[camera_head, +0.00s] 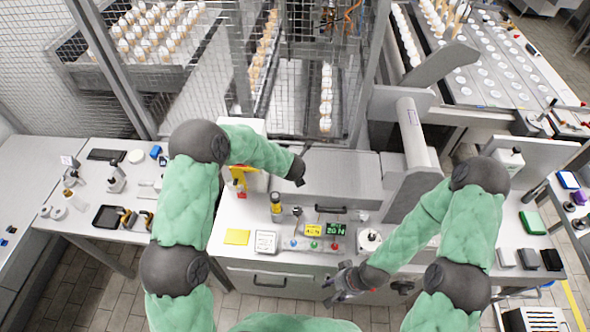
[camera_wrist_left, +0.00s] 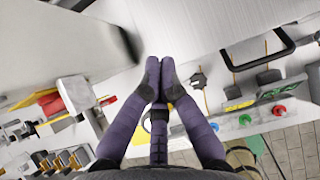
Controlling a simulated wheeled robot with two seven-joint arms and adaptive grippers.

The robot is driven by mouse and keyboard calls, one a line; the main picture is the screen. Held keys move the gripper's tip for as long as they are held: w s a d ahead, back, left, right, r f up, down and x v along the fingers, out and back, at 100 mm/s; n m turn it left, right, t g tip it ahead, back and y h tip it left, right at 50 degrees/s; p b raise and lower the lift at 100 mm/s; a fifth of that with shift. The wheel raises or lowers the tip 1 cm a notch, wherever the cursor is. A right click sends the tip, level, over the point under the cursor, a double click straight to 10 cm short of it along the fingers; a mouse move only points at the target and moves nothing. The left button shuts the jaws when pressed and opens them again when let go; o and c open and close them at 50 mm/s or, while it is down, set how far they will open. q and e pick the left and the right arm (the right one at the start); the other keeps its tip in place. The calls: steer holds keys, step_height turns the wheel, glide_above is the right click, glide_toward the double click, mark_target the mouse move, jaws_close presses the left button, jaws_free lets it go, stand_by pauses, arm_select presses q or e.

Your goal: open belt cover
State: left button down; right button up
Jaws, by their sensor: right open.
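The belt cover (camera_head: 335,178) is a pale grey metal lid in the middle of the machine, with a black bar handle (camera_head: 331,209) on its front. It looks closed. In the left wrist view the cover (camera_wrist_left: 215,35) fills the top, with the handle (camera_wrist_left: 262,52) at upper right. My left gripper (camera_head: 297,170) is above the cover's left part, left of the handle. Its purple fingers (camera_wrist_left: 162,68) are together with nothing visible between them. Whether they touch the cover is unclear. My right gripper (camera_head: 340,285) is open and empty in front of the cabinet, below the control panel.
Buttons and small displays (camera_head: 325,230) line the panel in front of the cover. A yellow-and-red device (camera_head: 239,180) stands left of it. A grey vertical roller (camera_head: 413,135) stands at right. Mesh fencing (camera_head: 150,60) closes off the back.

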arm_select(q)
steer(key=shift+r, duration=0.1)
steer(key=v, duration=1.2)
steer(key=shift+f, duration=0.2)
